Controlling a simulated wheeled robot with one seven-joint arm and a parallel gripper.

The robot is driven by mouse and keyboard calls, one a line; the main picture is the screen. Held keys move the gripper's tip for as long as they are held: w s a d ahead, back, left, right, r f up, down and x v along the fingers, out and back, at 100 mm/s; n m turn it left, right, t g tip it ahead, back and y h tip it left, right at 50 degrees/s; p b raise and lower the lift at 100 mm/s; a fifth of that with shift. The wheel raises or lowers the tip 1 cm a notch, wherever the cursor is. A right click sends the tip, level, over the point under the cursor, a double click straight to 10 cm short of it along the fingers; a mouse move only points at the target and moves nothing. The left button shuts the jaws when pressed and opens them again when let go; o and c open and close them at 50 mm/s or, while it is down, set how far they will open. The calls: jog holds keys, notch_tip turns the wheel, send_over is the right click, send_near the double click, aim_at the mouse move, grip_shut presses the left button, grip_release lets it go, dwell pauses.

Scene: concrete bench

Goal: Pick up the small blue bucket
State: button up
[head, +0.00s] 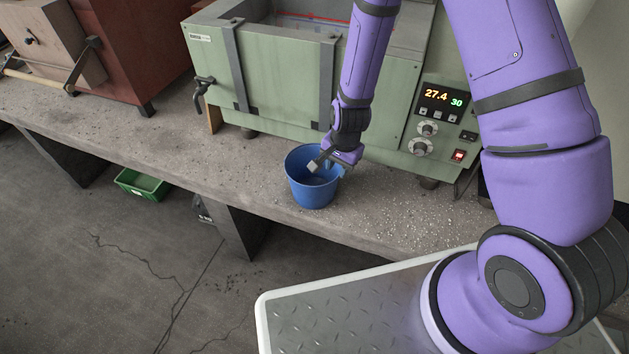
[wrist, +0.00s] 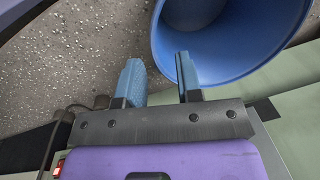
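The small blue bucket (head: 312,192) stands upright on the concrete bench, near its front edge. My gripper (head: 318,163) is at the bucket's open top, reaching in from the upper right in the head view. In the wrist view the bucket (wrist: 225,45) fills the upper right, with its rim and inside showing. My gripper (wrist: 160,72) is open there, its two fingers clearly apart. The right finger overlaps the bucket's near rim, and the left finger shows against the bench outside it. I cannot tell whether either finger touches the bucket.
A green machine (head: 280,88) with a lit display stands right behind the bucket. The concrete bench (head: 115,125) is clear to the left, up to a reddish-brown box (head: 135,45). A green crate (head: 142,185) lies on the floor below.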

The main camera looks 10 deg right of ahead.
aim_at(335, 181)
jog(key=shift+w+a+f, duration=0.1)
jog(key=shift+w+f, duration=0.05)
jog(key=shift+f, duration=1.65)
jog(key=shift+w+a+f, duration=0.1)
jog(key=shift+w+f, duration=0.05)
jog(key=shift+f, duration=1.6)
jog(key=shift+c, duration=0.3)
grip_shut()
